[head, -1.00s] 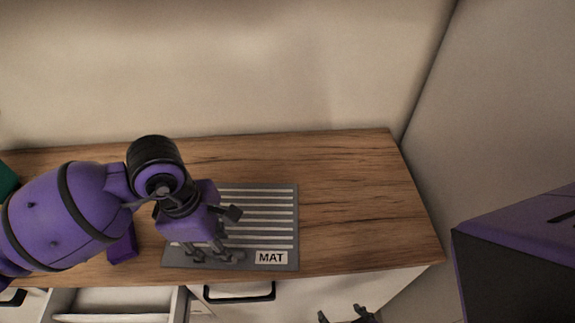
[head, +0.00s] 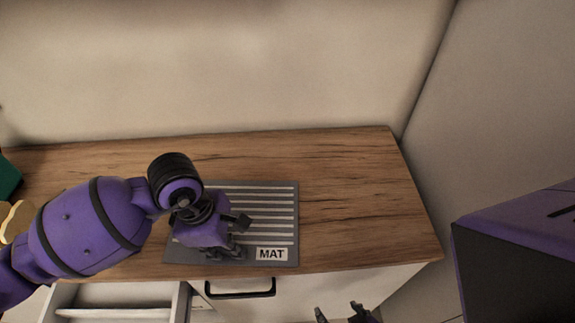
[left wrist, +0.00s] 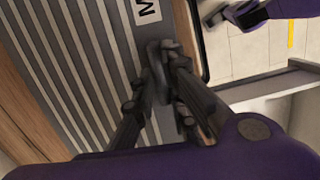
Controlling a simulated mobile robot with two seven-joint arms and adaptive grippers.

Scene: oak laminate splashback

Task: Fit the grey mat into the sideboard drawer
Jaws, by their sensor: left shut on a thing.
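The grey mat (head: 272,218), with pale stripes and a MAT label, lies on the wooden sideboard top near its front edge. It also shows in the left wrist view (left wrist: 75,60). My left gripper (head: 228,252) is shut on the mat's front edge, left of the label; in the left wrist view its fingers (left wrist: 163,60) meet at that edge. The arm hides the mat's left part. The sideboard drawer (head: 120,297) stands open below the top at the lower left; its inside looks white. My right gripper (head: 340,314) is at the bottom edge, fingers apart, mostly out of frame.
A closed front with a black handle (head: 240,291) is right of the open drawer. A green object (head: 8,178) and a yellowish one (head: 14,220) stand at the far left, partly cut off. The wooden top (head: 360,200) right of the mat is clear.

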